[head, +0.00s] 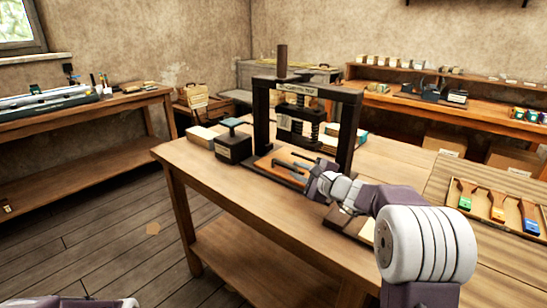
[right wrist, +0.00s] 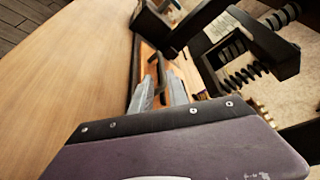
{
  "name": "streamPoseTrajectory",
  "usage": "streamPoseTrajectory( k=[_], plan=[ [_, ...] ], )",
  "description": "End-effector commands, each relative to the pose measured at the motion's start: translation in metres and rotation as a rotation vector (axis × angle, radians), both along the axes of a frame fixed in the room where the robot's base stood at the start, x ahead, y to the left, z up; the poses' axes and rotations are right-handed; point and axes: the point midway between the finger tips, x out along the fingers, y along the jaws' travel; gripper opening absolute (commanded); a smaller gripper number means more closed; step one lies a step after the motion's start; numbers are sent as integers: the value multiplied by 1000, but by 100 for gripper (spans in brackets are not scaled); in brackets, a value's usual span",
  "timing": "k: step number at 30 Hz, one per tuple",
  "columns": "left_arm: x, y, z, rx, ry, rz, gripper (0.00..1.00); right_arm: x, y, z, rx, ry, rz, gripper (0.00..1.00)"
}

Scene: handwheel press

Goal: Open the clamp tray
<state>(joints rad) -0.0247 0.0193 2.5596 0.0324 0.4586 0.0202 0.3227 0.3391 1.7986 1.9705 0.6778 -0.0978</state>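The press (head: 350,125) is a black frame on the wooden bench, with a dark upright post on top and a coiled screw or spring inside. At its foot lies a flat orange-brown tray (head: 262,163), which I take for the clamp tray; it also shows in the right wrist view (right wrist: 143,52). My right gripper (head: 281,157) reaches in from the right, with its two grey fingers apart over the tray. In the right wrist view the fingers (right wrist: 153,74) point at the tray; whether they touch it I cannot tell. Of my left arm only pieces show at the bottom left.
A dark block with a green-grey top (head: 233,142) stands left of the press, near pale boxes (head: 201,136). A tray of coloured-tipped tools (head: 497,206) lies at the right. The bench's front left (head: 215,180) is clear. Shelves and side benches line the walls.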

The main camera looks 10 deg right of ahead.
Motion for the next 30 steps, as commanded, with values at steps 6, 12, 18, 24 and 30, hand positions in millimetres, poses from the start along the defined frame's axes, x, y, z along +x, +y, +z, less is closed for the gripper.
streamPoseTrajectory(
  k=[6, 12, 18, 24, 30],
  plan=[
    [0, 0, 0, 0, 0, 0, 36, 6, 2, -2, 0, 1, 2, 20],
    [0, 0, 4, 0, 1, 0, 36, 43, 15, -10, 0, 2, 3, 20],
    [0, 0, 10, 0, 0, 0, 36, 75, 25, -17, -1, 1, 2, 20],
    [0, 0, 11, 0, 0, 0, 36, 85, 27, -20, 0, 1, 1, 20],
    [0, 0, 11, 0, 0, 0, 36, 84, 27, -20, 0, 0, 0, 11]
  ],
)
